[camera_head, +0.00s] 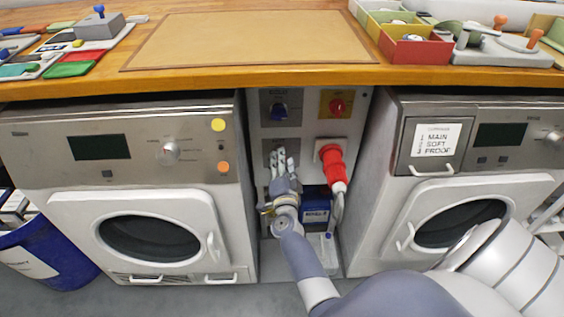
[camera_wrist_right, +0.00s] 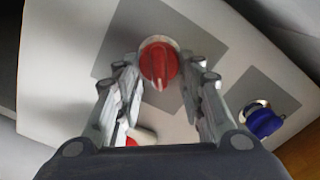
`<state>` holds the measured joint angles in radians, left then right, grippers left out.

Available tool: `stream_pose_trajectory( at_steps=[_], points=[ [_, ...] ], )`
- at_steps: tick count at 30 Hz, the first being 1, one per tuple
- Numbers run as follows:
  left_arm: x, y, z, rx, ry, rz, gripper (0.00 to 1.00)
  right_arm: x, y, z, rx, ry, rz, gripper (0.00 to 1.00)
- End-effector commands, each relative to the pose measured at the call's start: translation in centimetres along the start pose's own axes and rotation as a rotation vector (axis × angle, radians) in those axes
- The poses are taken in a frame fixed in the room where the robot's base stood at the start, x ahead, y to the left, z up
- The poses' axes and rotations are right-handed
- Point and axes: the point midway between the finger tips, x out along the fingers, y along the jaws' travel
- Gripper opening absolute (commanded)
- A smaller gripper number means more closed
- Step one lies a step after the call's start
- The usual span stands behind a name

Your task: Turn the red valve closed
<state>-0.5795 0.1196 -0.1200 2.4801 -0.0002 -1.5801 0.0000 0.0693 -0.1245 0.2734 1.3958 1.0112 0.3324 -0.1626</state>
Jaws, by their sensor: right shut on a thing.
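The red valve (camera_wrist_right: 160,62) is a round knob with a raised grip bar, on a grey plate (camera_wrist_right: 203,37) of the white panel, in the right wrist view. My right gripper (camera_wrist_right: 160,85) has its fingers on either side of the knob, shut on it. In the head view my right gripper (camera_head: 281,160) reaches the panel's lower left plate (camera_head: 268,148) and hides the valve there. The bar's exact setting is hard to read. My left gripper is not in view.
A separate red knob (camera_head: 337,106) sits on a yellow plate. A red plug (camera_head: 333,165) with a cable is close to the right. Washers (camera_head: 140,200) flank the narrow gap; the wooden counter (camera_head: 200,80) overhangs.

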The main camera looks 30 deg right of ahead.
Motion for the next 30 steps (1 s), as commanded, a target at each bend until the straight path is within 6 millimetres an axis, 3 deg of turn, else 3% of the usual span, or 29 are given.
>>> stream_pose_trajectory(
  at_steps=[15, 30],
  points=[
    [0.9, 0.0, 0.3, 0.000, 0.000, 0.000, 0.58, 0.1, 0.5, 0.1, 0.440, 0.002, -0.002, 0.12],
    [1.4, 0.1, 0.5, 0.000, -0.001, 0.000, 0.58, 0.1, 0.6, 0.1, 0.614, 0.001, -0.002, 0.12]
  ],
)
